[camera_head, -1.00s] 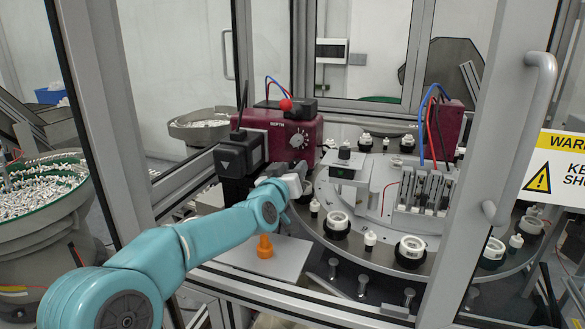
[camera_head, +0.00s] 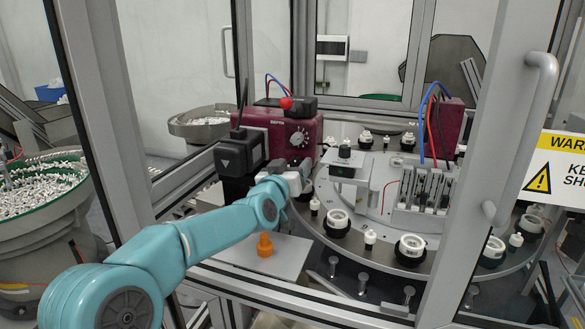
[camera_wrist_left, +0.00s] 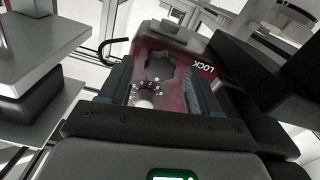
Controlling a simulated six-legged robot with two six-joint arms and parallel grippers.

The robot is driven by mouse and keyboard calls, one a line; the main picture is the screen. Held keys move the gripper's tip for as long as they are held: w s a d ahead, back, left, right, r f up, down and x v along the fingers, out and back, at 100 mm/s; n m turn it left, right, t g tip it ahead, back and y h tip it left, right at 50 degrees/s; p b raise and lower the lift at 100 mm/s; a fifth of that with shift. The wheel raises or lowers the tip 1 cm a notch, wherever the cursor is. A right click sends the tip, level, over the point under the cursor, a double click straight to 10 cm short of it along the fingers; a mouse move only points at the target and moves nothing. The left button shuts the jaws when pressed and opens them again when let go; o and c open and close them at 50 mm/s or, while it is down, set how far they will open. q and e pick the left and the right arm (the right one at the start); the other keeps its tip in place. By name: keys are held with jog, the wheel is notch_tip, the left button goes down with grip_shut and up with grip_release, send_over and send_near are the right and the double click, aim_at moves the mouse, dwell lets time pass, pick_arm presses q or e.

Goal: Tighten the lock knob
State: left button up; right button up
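The lock knob (camera_wrist_left: 159,68) is a dark, lobed knob on the maroon housing in the left wrist view, with a white LOCK label beside it. My left gripper (camera_wrist_left: 155,82) is open there, one dark finger on each side of the view of the knob. I cannot tell whether the fingers touch it. In the head view my left gripper (camera_head: 304,174) is in front of the maroon housing (camera_head: 272,124), low at its right side. I cannot pick out the lock knob in the head view. My right gripper is not in view.
A DEPTH dial (camera_head: 299,138) sits on the housing's front. A black box (camera_head: 240,153) stands left of the gripper. The rotary table (camera_head: 375,256) with caps lies to the right. Door frames flank the opening.

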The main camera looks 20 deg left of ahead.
pick_arm(q)
jog(key=shift+s+f, duration=0.1)
jog(key=shift+s+b, duration=0.3)
jog(key=shift+s, duration=0.05)
jog(key=s+b, duration=0.3)
jog(key=s, duration=0.8)
jog(key=shift+a, duration=0.15)
